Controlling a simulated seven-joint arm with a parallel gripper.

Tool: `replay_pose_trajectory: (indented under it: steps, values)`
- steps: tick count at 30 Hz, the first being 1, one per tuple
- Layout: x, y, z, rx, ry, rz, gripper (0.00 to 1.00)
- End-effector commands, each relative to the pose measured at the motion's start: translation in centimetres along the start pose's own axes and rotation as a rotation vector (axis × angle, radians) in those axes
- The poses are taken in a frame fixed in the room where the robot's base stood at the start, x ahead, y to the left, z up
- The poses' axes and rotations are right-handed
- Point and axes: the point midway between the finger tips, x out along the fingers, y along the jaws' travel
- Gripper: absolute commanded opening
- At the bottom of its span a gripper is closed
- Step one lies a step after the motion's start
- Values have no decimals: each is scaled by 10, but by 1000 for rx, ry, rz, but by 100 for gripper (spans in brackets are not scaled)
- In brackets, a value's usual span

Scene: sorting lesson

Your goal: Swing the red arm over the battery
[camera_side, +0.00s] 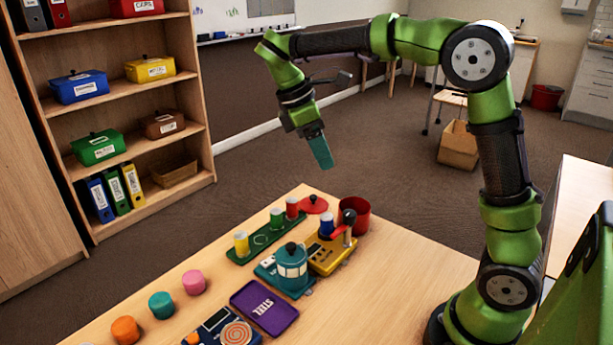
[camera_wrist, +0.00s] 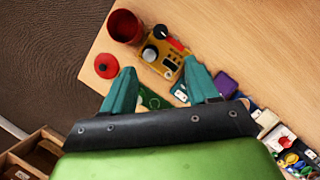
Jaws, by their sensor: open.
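The yellow device (camera_side: 333,257) stands on the wooden table, and it also shows in the wrist view (camera_wrist: 168,66). A red arm (camera_side: 341,239) sits on its top, close to a black-knobbed post (camera_side: 349,217). The red arm shows in the wrist view (camera_wrist: 177,44) too. A blue cylinder (camera_side: 327,225), apparently the battery, stands upright beside the red arm. My gripper (camera_side: 321,155) hangs high above the table, apart from everything. In the wrist view its two teal fingers (camera_wrist: 159,68) are spread with nothing held between them.
A red pot (camera_side: 356,217) and its red lid (camera_side: 313,205) are close to the device. A green board (camera_side: 262,239) with coloured cylinders and a teal lantern-like object (camera_side: 291,270) stand to its left. A purple tray (camera_side: 264,307) lies nearer. The air around my gripper is free.

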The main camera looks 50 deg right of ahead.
Motion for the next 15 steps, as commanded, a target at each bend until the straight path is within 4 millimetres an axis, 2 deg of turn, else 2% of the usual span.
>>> replay_pose_trajectory:
  steps: [5,15]
  values:
    - [25,-1,1,-2,-2,-4,59]
    - [99,-1,1,1,-2,-5,59]
